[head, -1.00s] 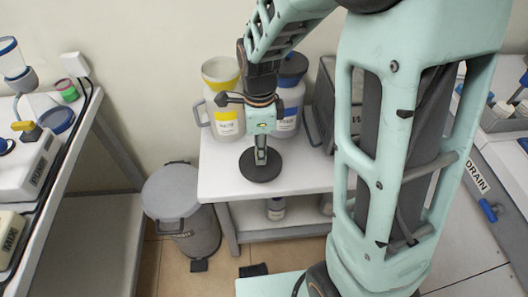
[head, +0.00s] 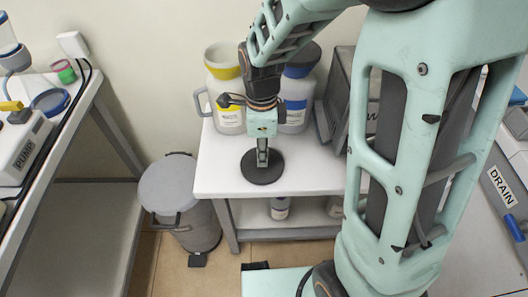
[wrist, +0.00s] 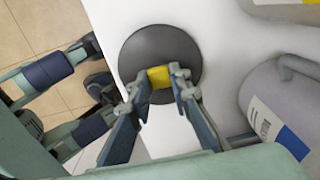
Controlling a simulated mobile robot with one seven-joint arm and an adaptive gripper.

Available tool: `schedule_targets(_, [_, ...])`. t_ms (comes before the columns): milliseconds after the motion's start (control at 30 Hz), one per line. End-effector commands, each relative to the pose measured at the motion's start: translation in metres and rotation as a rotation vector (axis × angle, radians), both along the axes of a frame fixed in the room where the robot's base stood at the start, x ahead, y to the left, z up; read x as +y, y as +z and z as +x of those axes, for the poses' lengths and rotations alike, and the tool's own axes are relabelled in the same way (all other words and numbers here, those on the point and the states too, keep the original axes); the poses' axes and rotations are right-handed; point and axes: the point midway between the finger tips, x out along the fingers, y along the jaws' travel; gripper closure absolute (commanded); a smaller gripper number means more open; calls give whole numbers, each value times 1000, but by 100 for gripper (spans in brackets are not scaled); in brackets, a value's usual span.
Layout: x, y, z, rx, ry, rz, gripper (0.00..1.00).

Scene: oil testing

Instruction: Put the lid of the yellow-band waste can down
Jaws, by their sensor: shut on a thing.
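My gripper (head: 262,150) points down over the white table (head: 315,180) and is shut on the yellow knob (wrist: 158,77) of a dark round lid (head: 262,176). In the wrist view the lid (wrist: 143,50) lies flat between me and the white tabletop, near its left edge. I cannot tell if it touches the tabletop or hangs just above it. The yellow-band waste can (head: 229,119) stands upright at the back left of the table, behind the lid. Its top shows no dark lid, only a yellow rim and a pale inside. My wrist hides part of its right side.
A blue-band can (head: 295,105) with a dark lid stands right of the yellow-band can. A dark grey box (head: 345,95) is further right. A grey bin (head: 170,187) stands on the floor to the left. The table's front strip around the lid is clear.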

Motion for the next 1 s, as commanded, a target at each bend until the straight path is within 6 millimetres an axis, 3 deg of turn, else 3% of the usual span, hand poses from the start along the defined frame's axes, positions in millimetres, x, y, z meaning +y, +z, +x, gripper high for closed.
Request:
schedule_targets(200, [0, -5, 0, 1, 0, 0, 100])
schedule_targets(233, [0, -3, 0, 0, 0, 0, 79])
schedule_targets(367, [0, -3, 0, 0, 0, 0, 64])
schedule_targets(733, [0, 3, 0, -1, 0, 0, 64])
schedule_targets(1000, [0, 56, 2, -6, 0, 2, 64])
